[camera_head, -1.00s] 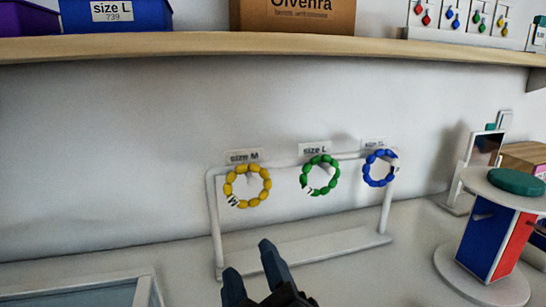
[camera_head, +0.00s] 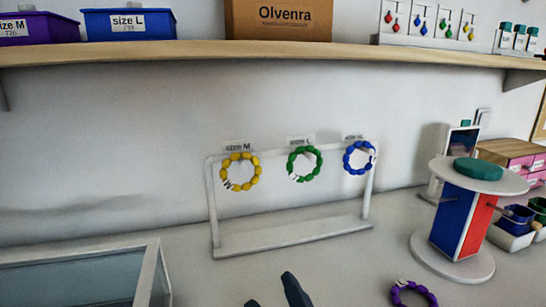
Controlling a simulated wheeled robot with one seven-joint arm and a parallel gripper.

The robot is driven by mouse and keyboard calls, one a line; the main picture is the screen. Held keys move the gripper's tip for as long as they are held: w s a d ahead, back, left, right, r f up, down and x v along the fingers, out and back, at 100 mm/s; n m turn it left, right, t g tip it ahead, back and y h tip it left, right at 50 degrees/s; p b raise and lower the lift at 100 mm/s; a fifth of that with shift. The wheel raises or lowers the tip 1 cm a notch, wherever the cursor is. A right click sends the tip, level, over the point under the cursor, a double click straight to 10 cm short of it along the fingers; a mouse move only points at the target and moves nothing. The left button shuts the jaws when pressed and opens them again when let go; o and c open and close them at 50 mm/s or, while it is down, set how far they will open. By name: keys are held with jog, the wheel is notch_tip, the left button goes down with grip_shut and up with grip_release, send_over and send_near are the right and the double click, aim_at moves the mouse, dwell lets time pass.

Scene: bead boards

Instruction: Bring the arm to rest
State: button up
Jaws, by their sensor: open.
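My gripper (camera_head: 276,293) shows at the bottom middle of the head view, with only its dark fingertips in the picture. The fingers are apart and nothing shows between them. It is in front of and below a white rack (camera_head: 290,240). On the rack hang a yellow bead bracelet (camera_head: 227,181), a green bracelet (camera_head: 291,158) and a blue bracelet (camera_head: 349,151), each under a small size label. The rest of my arm is out of view.
A purple bead bracelet (camera_head: 396,293) lies on the table at the bottom right. A round stand (camera_head: 462,225) with blue and red panels is at the right. A glass-topped tray (camera_head: 80,280) is at lower left. A shelf (camera_head: 300,49) with boxes runs above.

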jog(key=shift+m+g+h, duration=0.4)
jog(key=shift+m+g, duration=0.2)
jog(key=s+d+f, duration=0.1)
jog(key=d+f, duration=0.1)
jog(key=s+d+f, duration=0.2)
jog(key=f, duration=0.1)
jog(key=s+d+f, duration=0.2)
jog(key=d, duration=0.1)
jog(key=shift+d+f, duration=0.1)
jog(key=shift+f, duration=0.25)
jog(key=s+d+f+m+h, duration=0.1)
jog(key=s+d+m, duration=0.2)
jog(key=s, duration=0.5)
jog(key=s+d+f+m+h, duration=0.1)
jog(key=s+d+f+m, duration=0.1)
jog(key=s+d, duration=0.4)
jog(key=s+d+f+m+g+h, duration=0.1)
jog(key=s+d+m, duration=0.3)
jog(key=s, duration=0.6)
jog(key=shift+d+f+h, duration=0.2)
jog(key=shift+d+h, duration=0.25)
jog(key=shift+h, duration=0.15)
jog(key=shift+s+f, duration=0.1)
